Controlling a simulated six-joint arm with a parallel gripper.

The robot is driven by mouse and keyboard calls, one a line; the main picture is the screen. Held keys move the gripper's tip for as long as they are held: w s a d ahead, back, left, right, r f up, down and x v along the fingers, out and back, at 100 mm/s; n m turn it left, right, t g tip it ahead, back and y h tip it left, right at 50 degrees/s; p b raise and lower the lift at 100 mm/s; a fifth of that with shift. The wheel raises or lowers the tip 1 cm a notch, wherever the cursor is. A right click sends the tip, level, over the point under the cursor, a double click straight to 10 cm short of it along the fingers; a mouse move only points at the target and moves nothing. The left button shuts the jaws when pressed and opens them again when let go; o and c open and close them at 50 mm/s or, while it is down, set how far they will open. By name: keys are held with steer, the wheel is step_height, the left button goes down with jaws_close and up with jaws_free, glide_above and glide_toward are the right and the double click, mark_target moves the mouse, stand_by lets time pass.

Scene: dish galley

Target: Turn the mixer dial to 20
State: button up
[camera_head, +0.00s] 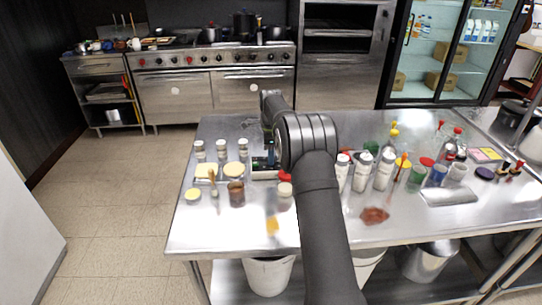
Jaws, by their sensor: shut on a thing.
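The mixer appears as a small, low pale unit (263,174) on the steel table, left of my arm's large joint. My arm and gripper cover much of it. My gripper (270,155) points down at the mixer and is partly hidden by my own wrist. It is shut on the mixer dial, as far as this small view shows. The dial itself and its scale are hidden, so its reading cannot be made out.
White-capped jars (222,150) and a brown jar (236,194) stand left of the mixer. A red-capped jar (285,190) stands close in front. White bottles (362,171) stand right of my arm. The table's front left is mostly clear.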

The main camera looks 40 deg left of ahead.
steer(key=shift+r, duration=0.1)
stand_by(0.3)
steer(key=o, duration=1)
step_height(320, 180, up, 17)
steer(key=shift+w+a+r, duration=0.15)
steer(key=shift+w+a, duration=0.1)
steer(key=shift+w, duration=0.05)
steer(key=f, duration=1.7)
steer(key=shift+s+d+f, duration=0.25)
steer(key=shift+s, duration=0.05)
